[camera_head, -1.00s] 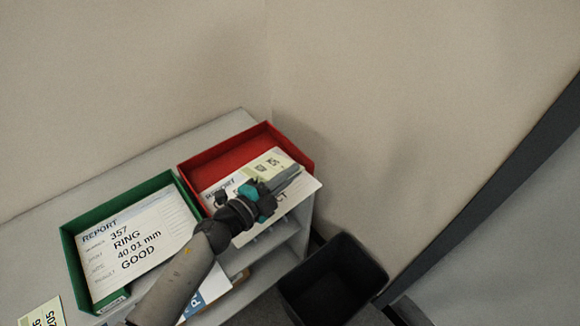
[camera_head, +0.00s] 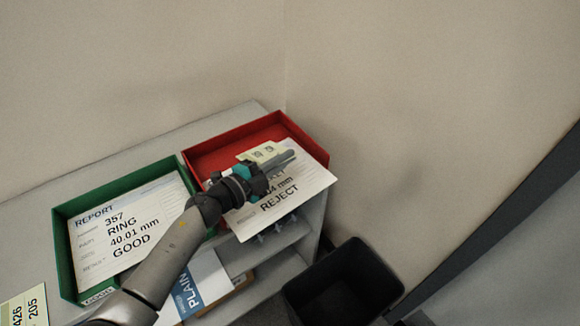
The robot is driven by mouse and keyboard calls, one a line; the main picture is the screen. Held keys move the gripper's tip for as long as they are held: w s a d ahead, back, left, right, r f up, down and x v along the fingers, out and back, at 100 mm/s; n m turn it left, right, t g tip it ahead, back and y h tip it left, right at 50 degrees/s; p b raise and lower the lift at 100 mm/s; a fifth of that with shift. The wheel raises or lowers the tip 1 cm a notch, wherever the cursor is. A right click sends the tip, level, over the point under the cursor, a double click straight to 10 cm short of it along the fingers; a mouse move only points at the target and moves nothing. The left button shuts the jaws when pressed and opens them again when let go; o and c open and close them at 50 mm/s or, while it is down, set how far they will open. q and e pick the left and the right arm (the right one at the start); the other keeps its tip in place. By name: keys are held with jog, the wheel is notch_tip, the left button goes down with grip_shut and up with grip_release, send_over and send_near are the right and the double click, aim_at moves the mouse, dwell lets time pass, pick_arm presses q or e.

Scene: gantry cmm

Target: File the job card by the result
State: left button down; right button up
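A pale yellow job card (camera_head: 260,151) with printed digits is beside my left gripper (camera_head: 286,159), over the red tray (camera_head: 231,139). The fingers look closed together at the card's edge, and the card moves with them. Part of the card is hidden behind the gripper. A white report sheet (camera_head: 312,175) reading REJECT is beneath it, at the red tray, reaching past its front edge. The green tray (camera_head: 66,257) on the left holds a report (camera_head: 147,208) reading 357, RING, 40.01 mm, GOOD. My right gripper is out of view.
Another yellow card (camera_head: 25,308) with digits lies at the lower left of the grey shelf top (camera_head: 160,143). A blue-and-white packet (camera_head: 196,285) marked PLAIN is on a shelf below. A black bin (camera_head: 345,284) stands at the right. Walls close in behind.

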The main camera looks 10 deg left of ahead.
pick_arm(q)
jog(key=shift+w+a+f+b, duration=0.35)
jog(key=shift+f+b, duration=0.45)
jog(key=shift+w+a+f+b, duration=0.4)
jog(key=shift+f+b, duration=0.35)
jog(key=shift+f, duration=0.1)
jog(key=shift+w+a+f+b, duration=0.35)
jog(key=shift+f+b, duration=0.45)
jog(key=c, duration=1.1)
grip_release()
jog(key=shift+o, duration=0.3)
jog(key=o, duration=0.5)
notch_tip(320, 180, up, 20)
jog(key=p, duration=1.3)
